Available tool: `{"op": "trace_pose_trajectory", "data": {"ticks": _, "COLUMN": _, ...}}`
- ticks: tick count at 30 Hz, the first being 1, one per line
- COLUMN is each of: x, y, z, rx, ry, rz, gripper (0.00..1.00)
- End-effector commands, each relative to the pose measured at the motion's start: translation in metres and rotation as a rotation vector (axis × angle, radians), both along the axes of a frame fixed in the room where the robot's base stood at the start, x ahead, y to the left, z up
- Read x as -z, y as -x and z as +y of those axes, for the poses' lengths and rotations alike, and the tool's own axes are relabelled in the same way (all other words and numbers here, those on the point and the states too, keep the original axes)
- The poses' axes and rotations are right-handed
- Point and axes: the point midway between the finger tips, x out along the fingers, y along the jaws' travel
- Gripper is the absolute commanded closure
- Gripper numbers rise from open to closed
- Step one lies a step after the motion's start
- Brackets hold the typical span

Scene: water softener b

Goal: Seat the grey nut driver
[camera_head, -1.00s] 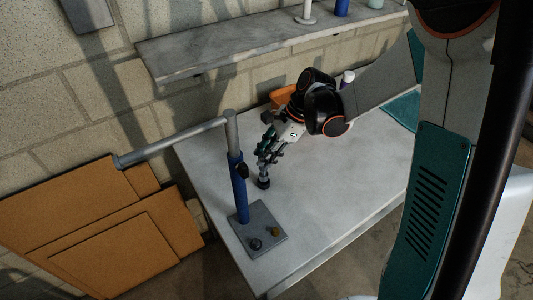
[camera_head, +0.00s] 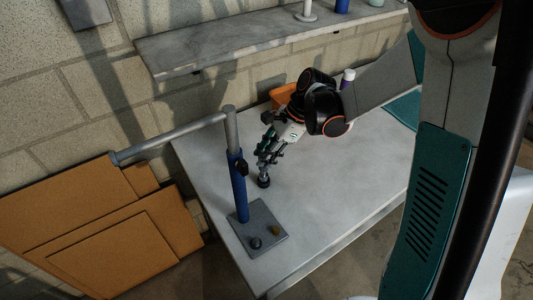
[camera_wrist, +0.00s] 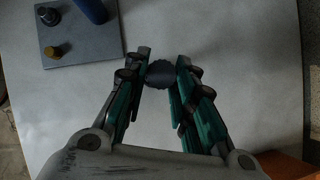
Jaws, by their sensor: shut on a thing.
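The grey nut driver (camera_head: 263,182) is a dark, round-ended piece at the tip of my gripper (camera_head: 264,166). In the wrist view my gripper (camera_wrist: 162,75) is shut on it, and its dark round end (camera_wrist: 160,74) shows between the fingertips. It hangs roughly upright; I cannot tell whether it touches the table. A grey base plate (camera_head: 244,238) stands to its lower left, with a dark grey knob (camera_head: 256,244) and a brass knob (camera_head: 276,230) on it. These also show in the wrist view as a grey knob (camera_wrist: 48,16) and a brass knob (camera_wrist: 52,51).
A blue post (camera_head: 239,190) rises from the plate, close left of my gripper, with a grey horizontal bar (camera_head: 170,138) at its top. An orange bin (camera_head: 283,95) stands behind my wrist. Bare table (camera_head: 330,195) lies to the right. A shelf (camera_head: 230,40) runs above.

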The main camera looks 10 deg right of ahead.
Motion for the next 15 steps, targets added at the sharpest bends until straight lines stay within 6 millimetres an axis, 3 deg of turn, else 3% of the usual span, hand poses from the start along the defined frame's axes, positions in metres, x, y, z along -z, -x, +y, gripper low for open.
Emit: {"op": "trace_pose_trajectory", "data": {"ticks": 15, "x": 0.015, "y": 0.0, "z": 0.0, "rx": 0.0, "ry": 0.0, "rz": 0.0, "gripper": 1.0}}
